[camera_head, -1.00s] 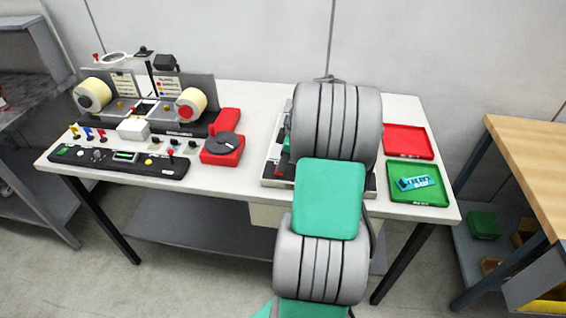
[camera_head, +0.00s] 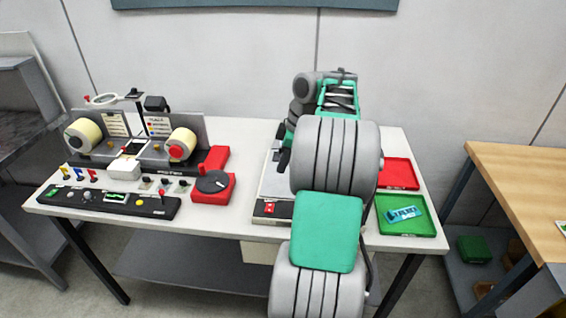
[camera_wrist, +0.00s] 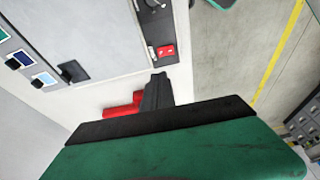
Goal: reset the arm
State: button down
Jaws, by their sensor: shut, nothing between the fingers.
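My gripper (camera_wrist: 155,82) shows in the wrist view as dark fingers shut together, with nothing between them. In the head view my arm rises over the right half of the white table (camera_head: 255,140), and its far links stand up behind the large grey joint. The gripper itself cannot be made out there. In the wrist view a red object (camera_wrist: 122,109) lies beside and beyond the fingers, partly hidden by them. A dark panel with a red switch (camera_wrist: 166,51) lies ahead of the fingertips; I cannot tell contact.
The label rewinder (camera_head: 135,145) with two rolls stands left on the table, with a control panel (camera_head: 120,203) in front. A red base with a black disc (camera_head: 213,187) sits near the middle. A red tray (camera_head: 398,174) and a green tray (camera_head: 405,228) holding a teal item (camera_head: 404,213) lie right.

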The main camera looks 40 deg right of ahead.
dwell(0.3)
